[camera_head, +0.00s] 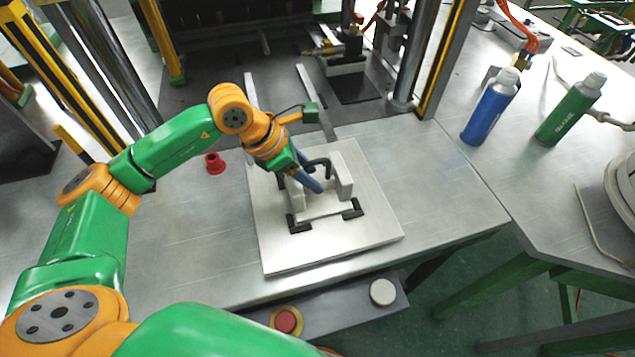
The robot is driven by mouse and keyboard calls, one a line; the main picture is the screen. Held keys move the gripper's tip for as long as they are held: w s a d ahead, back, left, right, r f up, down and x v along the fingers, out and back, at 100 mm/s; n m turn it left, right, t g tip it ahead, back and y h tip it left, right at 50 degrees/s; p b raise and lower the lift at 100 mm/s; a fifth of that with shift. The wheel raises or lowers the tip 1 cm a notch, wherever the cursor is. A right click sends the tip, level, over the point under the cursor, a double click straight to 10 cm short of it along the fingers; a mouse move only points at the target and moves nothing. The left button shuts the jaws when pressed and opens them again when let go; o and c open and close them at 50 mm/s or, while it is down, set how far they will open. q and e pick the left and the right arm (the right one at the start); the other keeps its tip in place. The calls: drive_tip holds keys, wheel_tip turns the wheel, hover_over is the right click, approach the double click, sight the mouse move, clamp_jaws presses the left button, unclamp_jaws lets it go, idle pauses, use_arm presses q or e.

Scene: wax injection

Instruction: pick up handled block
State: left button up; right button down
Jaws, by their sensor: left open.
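The handled block (343,180) is pale grey with dark handles. It rests on a square light metal plate (355,240) in the middle of the table. Dark brackets (298,224) lie at its front corners. My left gripper (312,184) reaches in from the left and is just over the block, by its dark handle (322,163). Its jaws are open. The gripper hides part of the block, and I cannot tell whether a finger touches the handle. My right gripper is not in view.
A blue bottle (490,108) and a green bottle (568,110) stand on the right table. The press with its upright post (412,60) stands behind the plate. A small red part (214,163) lies left of it. A red button (286,321) sits at the front edge.

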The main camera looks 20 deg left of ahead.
sight(317, 180)
use_arm(q)
drive_tip(key=x, duration=0.4)
drive_tip(key=shift+a+p, duration=0.25)
drive_tip(key=shift+p, duration=0.05)
clamp_jaws()
drive_tip(key=shift+w+r, duration=0.15)
idle(0.8)
